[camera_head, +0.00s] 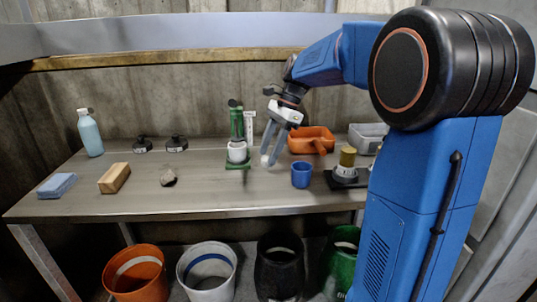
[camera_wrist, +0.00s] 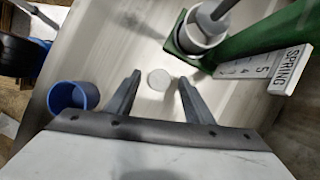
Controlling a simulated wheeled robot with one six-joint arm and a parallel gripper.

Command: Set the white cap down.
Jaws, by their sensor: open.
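The white cap (camera_wrist: 158,80) is a small pale disc that appears to lie flat on the grey bench (camera_head: 215,195). In the head view it is a small white spot (camera_head: 265,160) by my fingertips. My gripper (camera_head: 269,160) points down over the bench and is open. In the wrist view its two dark fingers stand on either side of the cap, with a visible gap at each side. Whether the fingertips touch the bench, I cannot tell.
A green press (camera_head: 237,125) with a white cup (camera_head: 237,152) stands just left of my gripper, beside a SPRING scale (camera_wrist: 285,70). A blue cup (camera_head: 301,175) stands close on the right. An orange scoop (camera_head: 311,141) is behind.

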